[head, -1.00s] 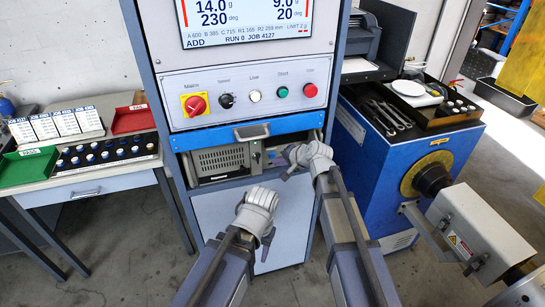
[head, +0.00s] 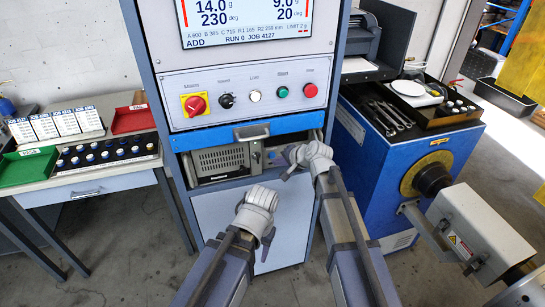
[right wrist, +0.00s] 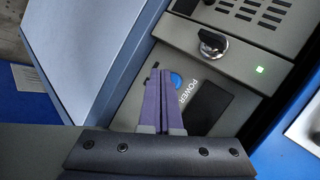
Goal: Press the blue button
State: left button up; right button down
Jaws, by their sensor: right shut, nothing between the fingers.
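The blue button (right wrist: 176,80) is on the grey front panel of a computer, beside the word POWER, in the right wrist view. My right gripper (right wrist: 160,76) has its purple fingers shut together and empty. Its tips overlap the left part of the button in that view; I cannot tell whether they touch it. In the head view my right gripper (head: 287,164) is at the right end of the computer (head: 220,160), in the cabinet's open bay. I cannot make out the button there. My left gripper (head: 267,244) hangs lower, in front of the cabinet door; its opening is unclear.
The blue drawer front (head: 220,138) with a handle lies just above the bay. A control panel (head: 240,115) with a red switch, knob and buttons is above it. A black knob (right wrist: 212,42) and a green light (right wrist: 260,70) sit near the button. A blue machine (head: 375,180) stands right.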

jog(key=shift+w, duration=0.1)
jog(key=shift+w+a, duration=0.1)
jog(key=shift+w, duration=0.2)
jog(key=shift+w+a, duration=0.15)
jog(key=shift+w, duration=0.25)
dwell(0.9)
jog(key=shift+s, duration=0.1)
jog(key=shift+s+d, duration=0.25)
jog(key=shift+s, duration=0.45)
jog(key=shift+s, duration=0.1)
jog(key=s, duration=0.1)
jog(key=s+d, duration=0.1)
jog(key=s, duration=0.2)
jog(key=shift+s+d, duration=0.3)
dwell(0.6)
